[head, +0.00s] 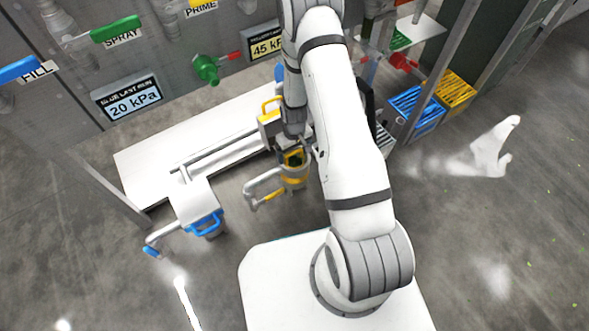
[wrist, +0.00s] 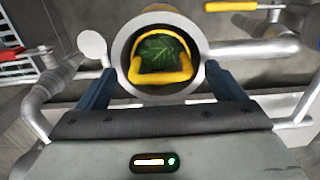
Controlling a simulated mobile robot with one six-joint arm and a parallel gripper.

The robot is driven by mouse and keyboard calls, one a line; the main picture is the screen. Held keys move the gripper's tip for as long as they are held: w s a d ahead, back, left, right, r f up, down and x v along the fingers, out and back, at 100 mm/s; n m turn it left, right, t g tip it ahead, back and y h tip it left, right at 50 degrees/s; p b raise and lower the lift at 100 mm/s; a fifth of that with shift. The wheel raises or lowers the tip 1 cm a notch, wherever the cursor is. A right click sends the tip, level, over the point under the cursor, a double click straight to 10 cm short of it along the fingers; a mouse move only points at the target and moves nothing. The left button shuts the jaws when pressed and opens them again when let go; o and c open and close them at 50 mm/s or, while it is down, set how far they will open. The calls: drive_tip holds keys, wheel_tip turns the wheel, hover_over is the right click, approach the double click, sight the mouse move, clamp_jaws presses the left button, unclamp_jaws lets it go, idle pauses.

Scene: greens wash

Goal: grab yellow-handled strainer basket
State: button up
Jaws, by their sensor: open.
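The yellow-handled strainer basket (wrist: 160,72) sits inside a round grey housing (wrist: 117,48) in the wrist view. Its yellow handle arches around a green leaf lying inside. My gripper (wrist: 160,78) is open, with one dark blue finger on each side of the housing's near part. Nothing is seen held, and I cannot tell whether the fingers touch the housing.
A yellow lever (head: 268,199) on a pipe stands beside the housing. A blue-handled unit (head: 205,222) is at the left, on pipework by a white bench (head: 140,162). Blue (head: 416,112) and yellow (head: 455,90) crates stand at the right. Floor at right is mostly clear.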

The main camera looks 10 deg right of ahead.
drive_tip(key=shift+c, duration=0.3)
drive_tip(key=c, duration=1.4)
